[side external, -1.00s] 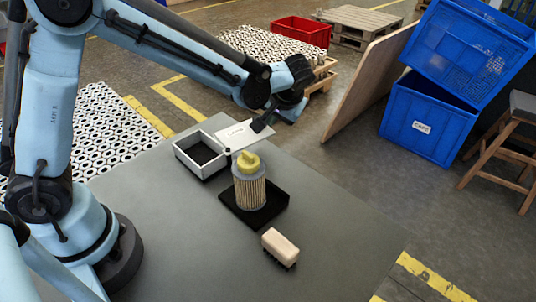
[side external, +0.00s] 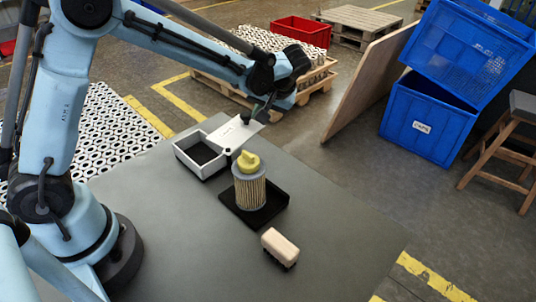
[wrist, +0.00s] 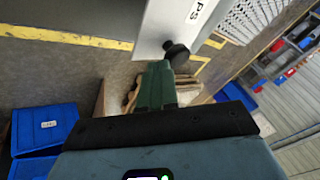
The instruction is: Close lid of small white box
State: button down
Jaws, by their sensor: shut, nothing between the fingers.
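The small white box (side external: 187,166) stands open on the grey table in the side view, its dark inside showing. Its white lid (side external: 228,138) stands out from the box's right side, tilted up, with a dark knob (side external: 245,117). The lid (wrist: 170,22) and knob (wrist: 177,52) also show in the wrist view. My gripper (side external: 256,114) is shut and empty, close beside the knob at the lid's outer end. In the wrist view its green fingers (wrist: 155,70) are together just beside the knob; I cannot tell whether they touch it or the lid.
A pleated filter cartridge with a yellow top (side external: 249,183) stands on a black tray (side external: 272,212) just in front of the lid. A beige-topped brush (side external: 280,246) lies nearer the front. The table's front left is clear. Blue crates (side external: 425,120) stand on the floor beyond.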

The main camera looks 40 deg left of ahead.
aim_at(236, 121)
jog(key=shift+n+g, duration=0.5)
jog(key=shift+n, duration=0.3)
jog(key=s+a, duration=0.1)
jog(key=a, duration=0.1)
jog(key=s+a, duration=0.1)
jog(key=a, duration=0.3)
jog(key=shift+s+a, duration=0.1)
jog(key=shift+s, duration=0.3)
jog(key=shift+n+g, duration=0.4)
jog(key=shift+n, duration=0.4)
jog(key=shift+s+a, duration=0.65)
jog(key=shift+s, duration=0.8)
jog(key=shift+s+a, duration=0.7)
jog(key=shift+s, duration=0.75)
jog(key=shift+s+a, duration=0.65)
jog(key=shift+s, duration=0.8)
